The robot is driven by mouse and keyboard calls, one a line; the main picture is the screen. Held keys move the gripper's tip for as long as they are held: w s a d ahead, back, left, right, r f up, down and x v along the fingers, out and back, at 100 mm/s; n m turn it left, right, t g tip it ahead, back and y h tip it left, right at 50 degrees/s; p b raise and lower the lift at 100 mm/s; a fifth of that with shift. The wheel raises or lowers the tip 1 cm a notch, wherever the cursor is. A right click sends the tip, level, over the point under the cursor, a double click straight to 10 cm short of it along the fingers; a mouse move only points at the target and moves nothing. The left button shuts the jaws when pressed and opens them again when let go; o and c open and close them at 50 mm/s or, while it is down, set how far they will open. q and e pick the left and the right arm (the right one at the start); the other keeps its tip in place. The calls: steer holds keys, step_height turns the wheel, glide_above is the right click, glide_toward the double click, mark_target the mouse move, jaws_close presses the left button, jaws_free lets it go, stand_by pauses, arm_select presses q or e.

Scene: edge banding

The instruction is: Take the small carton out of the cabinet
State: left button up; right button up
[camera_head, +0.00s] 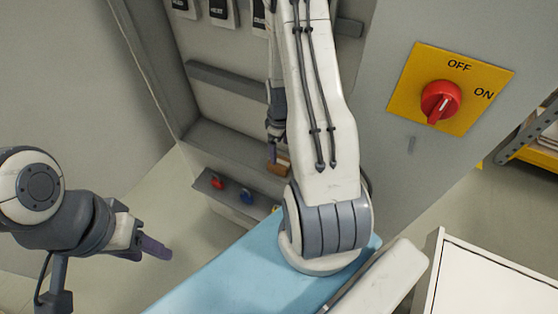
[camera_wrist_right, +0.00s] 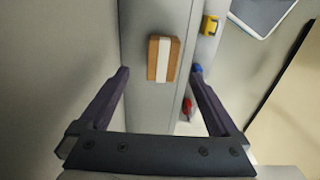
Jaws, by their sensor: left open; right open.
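The small carton (camera_head: 279,165) is brown with a white band and sits on the cabinet's (camera_head: 220,143) lower ledge, partly hidden by my right arm. In the right wrist view the carton (camera_wrist_right: 163,58) lies ahead of the fingertips, in line with the gap between them and apart from both. My right gripper (camera_wrist_right: 160,82) is open and empty; in the head view it (camera_head: 275,148) is inside the cabinet by the carton. My left gripper (camera_head: 150,247) is open and empty, outside the cabinet at the lower left.
A red part (camera_head: 217,181) and a blue part (camera_head: 247,196) stick out on the panel below the ledge. A yellow plate with a red OFF/ON knob (camera_head: 440,101) is on the grey panel at the right. A white-topped unit (camera_head: 492,280) stands at the lower right.

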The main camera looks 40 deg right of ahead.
mark_target(279, 161)
steer(key=shift+f, duration=0.85)
steer(key=shift+s+f+p, duration=0.1)
steer(key=shift+f+p, duration=0.5)
steer(key=shift+f, duration=0.05)
steer(key=f+p, duration=0.1)
steer(key=f, duration=0.2)
steer(key=shift+a+f, duration=0.1)
steer(key=shift+a, duration=0.1)
steer(key=shift+f, duration=0.55)
steer(key=c, duration=1.5)
steer(key=shift+o, duration=0.2)
